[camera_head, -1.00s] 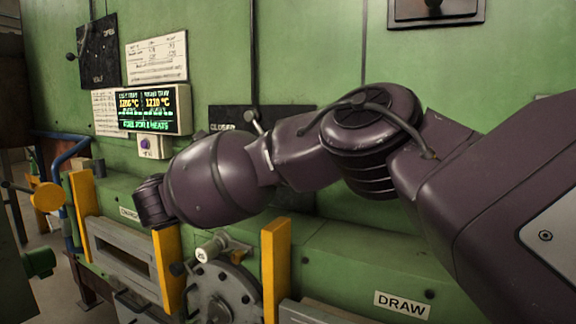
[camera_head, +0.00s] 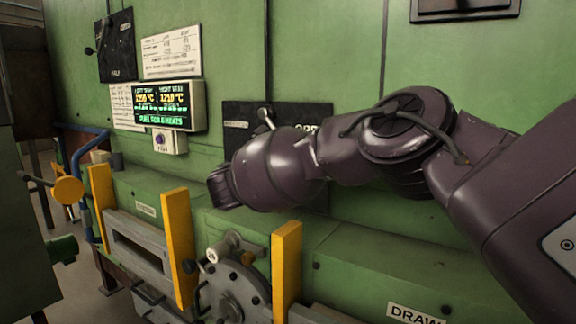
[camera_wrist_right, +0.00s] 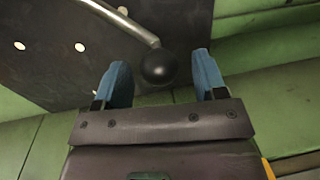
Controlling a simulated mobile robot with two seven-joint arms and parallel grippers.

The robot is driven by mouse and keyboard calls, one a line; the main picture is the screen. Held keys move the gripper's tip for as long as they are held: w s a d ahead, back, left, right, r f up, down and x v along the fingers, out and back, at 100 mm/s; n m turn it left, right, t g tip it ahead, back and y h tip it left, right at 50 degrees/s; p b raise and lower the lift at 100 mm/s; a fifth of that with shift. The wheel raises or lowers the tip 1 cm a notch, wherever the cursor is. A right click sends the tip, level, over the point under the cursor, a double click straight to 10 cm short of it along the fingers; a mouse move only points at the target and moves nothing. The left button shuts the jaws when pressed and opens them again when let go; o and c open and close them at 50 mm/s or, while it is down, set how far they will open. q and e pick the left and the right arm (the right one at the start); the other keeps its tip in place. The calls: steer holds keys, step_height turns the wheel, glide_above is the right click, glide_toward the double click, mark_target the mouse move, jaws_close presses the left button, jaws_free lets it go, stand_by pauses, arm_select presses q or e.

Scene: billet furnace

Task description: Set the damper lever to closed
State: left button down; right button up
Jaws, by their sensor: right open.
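The damper lever (camera_head: 266,117) is a grey metal rod on a dark plate (camera_head: 236,112) in the head view. Its lower part is hidden behind my right arm. An open label shows at the plate's right side; the label at its left is too faint to read now. In the right wrist view the lever's bent rod (camera_wrist_right: 130,24) ends in a black ball knob (camera_wrist_right: 158,67). My right gripper (camera_wrist_right: 161,78) is open, with its blue fingers on either side of the knob and gaps visible on both sides. My left gripper is not in view.
A lit temperature display (camera_head: 160,105) hangs left of the plate. Below my arm are yellow uprights (camera_head: 180,248) and a round grey wheel (camera_head: 232,290). A green ledge (camera_head: 350,250) runs along the wall beneath the plate.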

steer(key=shift+x, duration=0.9)
jaws_close()
steer(key=shift+f, duration=0.15)
